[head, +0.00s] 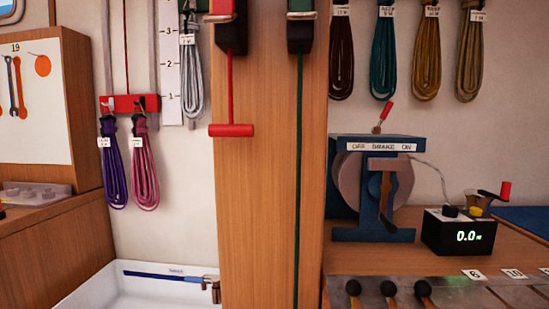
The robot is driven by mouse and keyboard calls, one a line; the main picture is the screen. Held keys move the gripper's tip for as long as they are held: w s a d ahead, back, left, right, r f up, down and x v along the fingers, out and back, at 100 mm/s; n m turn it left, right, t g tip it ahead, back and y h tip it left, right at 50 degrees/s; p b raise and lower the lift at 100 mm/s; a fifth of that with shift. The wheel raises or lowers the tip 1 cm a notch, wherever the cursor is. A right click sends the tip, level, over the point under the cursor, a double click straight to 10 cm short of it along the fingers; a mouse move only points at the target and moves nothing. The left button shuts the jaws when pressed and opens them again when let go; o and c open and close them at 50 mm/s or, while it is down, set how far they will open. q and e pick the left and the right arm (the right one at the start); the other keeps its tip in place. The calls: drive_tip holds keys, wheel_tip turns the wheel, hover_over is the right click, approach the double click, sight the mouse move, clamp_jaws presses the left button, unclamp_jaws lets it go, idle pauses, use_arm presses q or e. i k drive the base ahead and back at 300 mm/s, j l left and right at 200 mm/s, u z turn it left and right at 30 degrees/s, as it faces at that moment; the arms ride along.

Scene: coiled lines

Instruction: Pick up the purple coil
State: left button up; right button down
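The purple coil (114,168) hangs at the left against the white wall, with a small white tag near its top. It hangs from a hook on a red bar (130,103). A pink coil (145,168) hangs close beside it on the right, also tagged. Neither of my grippers shows in the head view.
A wooden post (271,170) stands right of the coils, with a red T-handle (231,130) hanging before it. A wooden cabinet (72,110) stands to the left. Below is a white basin (125,290). A blue winch (376,190) and black display box (458,232) stand at right.

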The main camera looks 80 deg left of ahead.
sight(114, 172)
drive_tip(key=u, duration=3.6)
